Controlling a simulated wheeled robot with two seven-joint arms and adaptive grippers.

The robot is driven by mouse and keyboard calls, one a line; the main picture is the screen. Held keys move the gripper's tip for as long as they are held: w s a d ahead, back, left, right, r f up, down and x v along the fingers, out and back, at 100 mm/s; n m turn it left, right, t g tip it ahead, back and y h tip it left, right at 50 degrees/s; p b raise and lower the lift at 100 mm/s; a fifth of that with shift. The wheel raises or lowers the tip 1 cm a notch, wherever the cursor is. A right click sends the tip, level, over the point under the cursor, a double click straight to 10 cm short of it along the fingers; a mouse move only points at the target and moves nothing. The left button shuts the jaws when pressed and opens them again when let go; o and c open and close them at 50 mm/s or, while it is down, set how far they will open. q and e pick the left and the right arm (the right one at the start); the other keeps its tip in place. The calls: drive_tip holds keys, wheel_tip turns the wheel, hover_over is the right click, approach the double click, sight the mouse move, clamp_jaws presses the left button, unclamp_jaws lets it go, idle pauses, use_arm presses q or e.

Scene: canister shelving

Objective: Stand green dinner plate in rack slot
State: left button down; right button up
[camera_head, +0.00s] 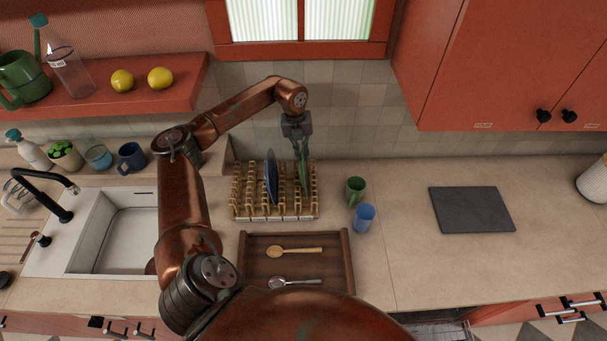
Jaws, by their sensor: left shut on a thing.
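The green dinner plate (304,176) is upright, edge-on to the head view, in the right part of the wooden dish rack (245,205). My left gripper (302,152) is above the rack, pointing down, and is shut on the top of the green plate. The plate's lower edge is down among the rack's pegs; I cannot tell whether it touches the rack base. A blue plate (271,178) stands upright in the rack to the left of the green plate, with a gap between them. My right gripper is not in view.
A green mug (355,189) and a blue cup (364,218) stand right of the rack. A wooden tray (344,262) with two spoons lies in front. The sink (85,230) is left, a dark board (471,209) right. Red wall cabinets (500,65) hang upper right.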

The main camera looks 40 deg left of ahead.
use_arm(q)
drive_tip(key=shift+r+p, duration=3.3)
drive_tip(key=shift+r, duration=2.55)
drive_tip(key=shift+f, duration=0.1)
